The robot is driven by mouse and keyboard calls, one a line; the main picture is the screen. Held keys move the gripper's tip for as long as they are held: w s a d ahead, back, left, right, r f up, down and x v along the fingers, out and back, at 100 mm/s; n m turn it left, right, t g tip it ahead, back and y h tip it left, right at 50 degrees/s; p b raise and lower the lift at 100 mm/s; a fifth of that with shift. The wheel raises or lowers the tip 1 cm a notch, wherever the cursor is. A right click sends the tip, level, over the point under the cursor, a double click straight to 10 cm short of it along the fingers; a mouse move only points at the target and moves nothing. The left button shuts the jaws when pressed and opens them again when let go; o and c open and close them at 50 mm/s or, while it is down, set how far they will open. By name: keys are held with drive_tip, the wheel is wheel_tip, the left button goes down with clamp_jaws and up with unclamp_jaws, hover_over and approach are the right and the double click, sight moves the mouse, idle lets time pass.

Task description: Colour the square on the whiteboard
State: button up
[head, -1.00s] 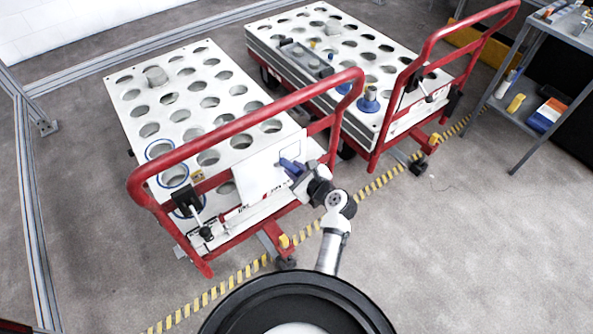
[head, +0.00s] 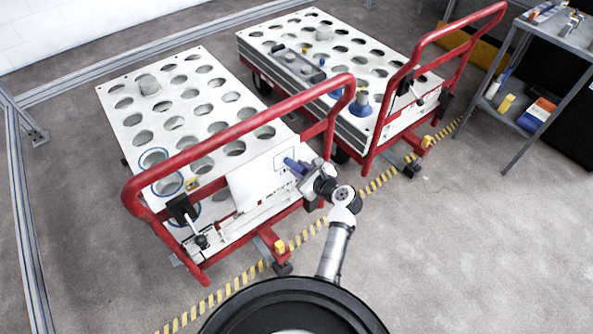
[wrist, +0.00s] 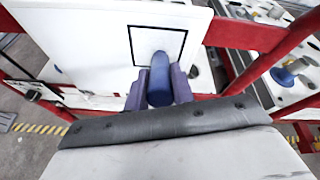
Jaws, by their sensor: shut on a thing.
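The whiteboard (head: 255,188) is a white panel on the front of the near cart, below its red handle. In the wrist view the whiteboard (wrist: 85,40) shows a black-outlined square (wrist: 172,35) with a white inside and a grey patch low in it. My gripper (wrist: 160,88) has purple fingers shut on a blue marker (wrist: 159,92). The marker points at the lower part of the square; I cannot tell whether its tip touches. In the head view my gripper (head: 294,168) is at the whiteboard's right part.
The near cart (head: 110,98) has a white top with many round holes and a red handle (head: 240,122) above the whiteboard. A second cart (head: 262,42) stands behind to the right. A grey shelf (head: 520,60) is at far right. Grey floor is clear at lower right.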

drive_tip(key=shift+w+d+r+p, duration=0.1)
drive_tip(key=shift+w+d+p, duration=0.25)
drive_tip(key=shift+w+d, duration=0.7)
drive_tip(key=shift+s, duration=0.1)
drive_tip(key=shift+s+a+p, duration=0.6)
drive_tip(key=shift+a+p, duration=0.25)
drive_tip(key=shift+p, duration=0.25)
drive_tip(key=shift+s+a+p, duration=0.4)
drive_tip(key=shift+a, duration=0.2)
drive_tip(key=shift+w+d+r+p, duration=0.4)
drive_tip(key=shift+w+d+p, duration=0.1)
drive_tip(key=shift+d+p, duration=0.35)
drive_tip(key=shift+w+d+r+p, duration=0.35)
drive_tip(key=shift+w+d+p, duration=0.15)
drive_tip(key=shift+d+p, duration=0.3)
